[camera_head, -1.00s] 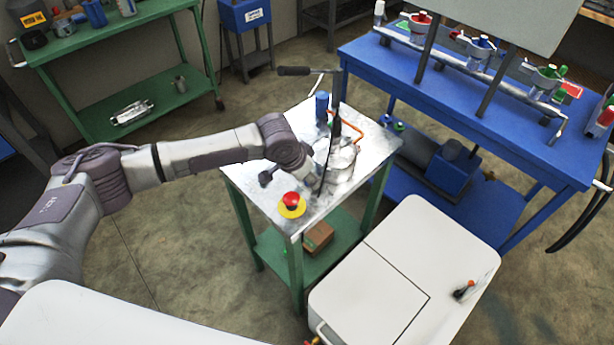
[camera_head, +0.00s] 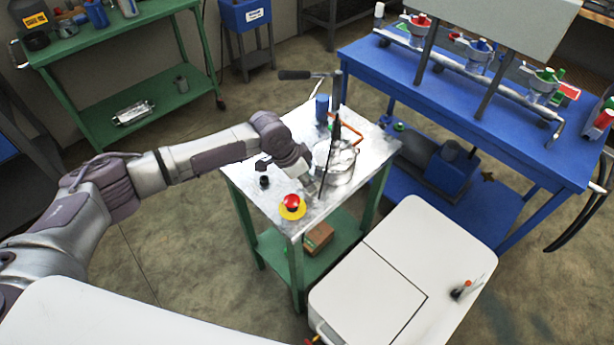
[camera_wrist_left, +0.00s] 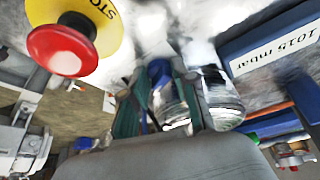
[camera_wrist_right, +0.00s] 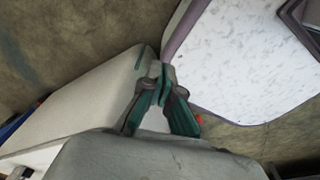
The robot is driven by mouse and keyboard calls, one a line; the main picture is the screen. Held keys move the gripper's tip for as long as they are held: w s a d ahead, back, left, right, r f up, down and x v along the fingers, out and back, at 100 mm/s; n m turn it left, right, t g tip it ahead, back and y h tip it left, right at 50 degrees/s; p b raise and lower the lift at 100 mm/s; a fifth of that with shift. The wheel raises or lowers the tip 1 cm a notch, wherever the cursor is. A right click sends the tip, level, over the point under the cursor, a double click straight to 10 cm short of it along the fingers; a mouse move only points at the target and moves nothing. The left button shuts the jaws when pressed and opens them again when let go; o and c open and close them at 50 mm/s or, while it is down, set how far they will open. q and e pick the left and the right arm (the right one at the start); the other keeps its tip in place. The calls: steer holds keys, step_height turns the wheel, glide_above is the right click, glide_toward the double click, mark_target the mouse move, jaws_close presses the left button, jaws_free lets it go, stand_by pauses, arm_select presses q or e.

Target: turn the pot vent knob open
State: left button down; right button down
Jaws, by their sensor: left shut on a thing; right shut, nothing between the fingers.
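The metal pot (camera_head: 338,160) stands on the small metal-topped table; my left gripper (camera_head: 314,186) is at its near left side. In the left wrist view, a blue knob (camera_wrist_left: 158,70) shows between the fingertips of my left gripper (camera_wrist_left: 160,85), with shiny metal beside it. The left fingers are shut on this knob, which looks like the pot vent knob. Its turn angle cannot be read. My right gripper (camera_wrist_right: 161,88) is shut and empty in the right wrist view, away from the pot; it is not visible in the head view.
A red and yellow stop button (camera_head: 291,205) is close to my left gripper. A blue cylinder (camera_head: 322,107) and an orange hose (camera_head: 352,128) are by the pot. A blue display (camera_wrist_left: 275,52) reads 1015 mbar. A blue bench (camera_head: 462,115) stands at right.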

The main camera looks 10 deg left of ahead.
arm_select(q)
steer(key=shift+w+m+g+h+b, duration=0.1)
steer(key=shift+m+g+h+b, duration=0.35)
steer(key=shift+m, duration=1.05)
steer(key=c, duration=0.9)
jaws_free()
steer(key=shift+r, duration=0.1)
